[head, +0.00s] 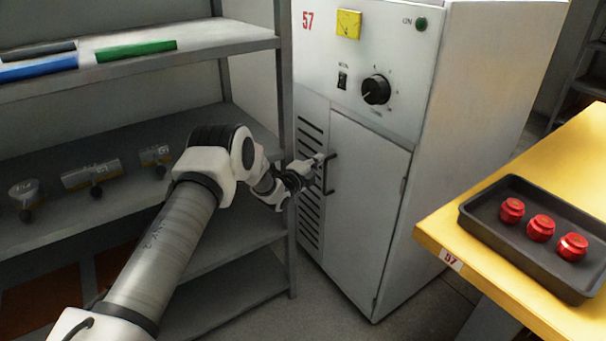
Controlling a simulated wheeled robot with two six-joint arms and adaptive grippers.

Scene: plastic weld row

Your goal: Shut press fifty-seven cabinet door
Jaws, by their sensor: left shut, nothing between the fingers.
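The press cabinet (490,130) marked with a red 57 (307,20) stands at the centre. Its door (365,215) looks flush with the cabinet front, with a dark bar handle (329,174) near its left edge and a hinge on the right edge. My left gripper (318,161) is shut and empty, with its fingertips right at the handle; I cannot tell whether they touch it. My left arm hides part of the shelves. My right gripper is not in view.
Grey shelves (190,48) with several tools stand on the left, close to my arm. A yellow table (435,228) on the right bears a black tray (487,222) with three red knobs (541,228). Floor shows between cabinet and table.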

